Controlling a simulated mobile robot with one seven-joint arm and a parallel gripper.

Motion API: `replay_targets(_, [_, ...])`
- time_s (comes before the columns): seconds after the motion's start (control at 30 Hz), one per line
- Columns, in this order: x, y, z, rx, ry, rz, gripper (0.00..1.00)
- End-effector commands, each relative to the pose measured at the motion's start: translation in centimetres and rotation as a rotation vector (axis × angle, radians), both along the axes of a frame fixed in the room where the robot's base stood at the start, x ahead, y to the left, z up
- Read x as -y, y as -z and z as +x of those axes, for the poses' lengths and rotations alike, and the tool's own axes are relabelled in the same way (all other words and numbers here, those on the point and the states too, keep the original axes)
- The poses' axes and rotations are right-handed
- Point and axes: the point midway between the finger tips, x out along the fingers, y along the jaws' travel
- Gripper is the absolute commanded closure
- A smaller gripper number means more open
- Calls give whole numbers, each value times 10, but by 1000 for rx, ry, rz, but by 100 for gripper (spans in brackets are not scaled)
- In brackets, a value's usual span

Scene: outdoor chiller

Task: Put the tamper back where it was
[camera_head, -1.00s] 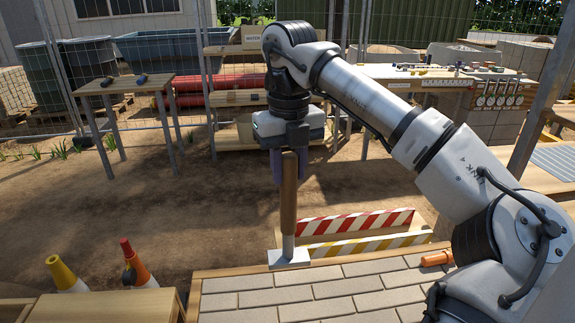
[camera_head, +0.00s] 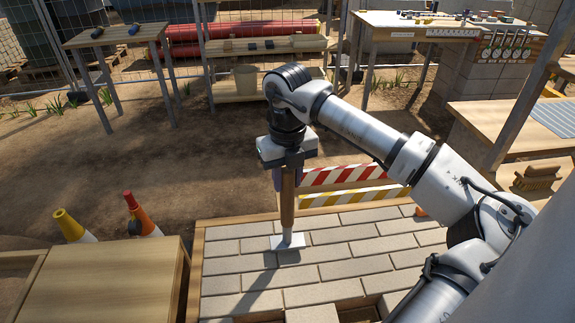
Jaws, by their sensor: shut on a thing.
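The tamper has a brown wooden handle (camera_head: 287,205) and a flat pale metal foot (camera_head: 288,242). It stands close to upright. Its foot is over the grey paving blocks (camera_head: 235,262), near their back edge; I cannot tell whether it touches them. My gripper (camera_head: 287,172) is shut on the upper part of the handle, from above. The fingers are partly hidden by the handle and the gripper body.
A red-and-white striped board (camera_head: 345,174) and a yellow-and-white one (camera_head: 355,196) stand behind the paving. Cones (camera_head: 140,215) stand at left, behind a wooden box top (camera_head: 100,285). A brush (camera_head: 536,180) lies at right. Bare ground lies beyond.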

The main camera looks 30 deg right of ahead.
Motion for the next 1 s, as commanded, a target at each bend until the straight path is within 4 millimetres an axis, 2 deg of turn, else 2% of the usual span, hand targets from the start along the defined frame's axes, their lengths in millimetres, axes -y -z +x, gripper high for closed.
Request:
replay_targets(0.17, [0, 17, 0, 2, 0, 1, 100])
replay_targets(0.57, [0, 23, 0, 3, 0, -2, 100])
replay_targets(0.6, [0, 23, 0, -1, 0, 0, 65])
replay_targets(0.7, [0, 23, 0, -1, 0, 0, 52])
replay_targets(0.73, [0, 23, 0, -1, 0, 0, 48])
replay_targets(1.0, [0, 22, 0, -1, 0, 0, 48])
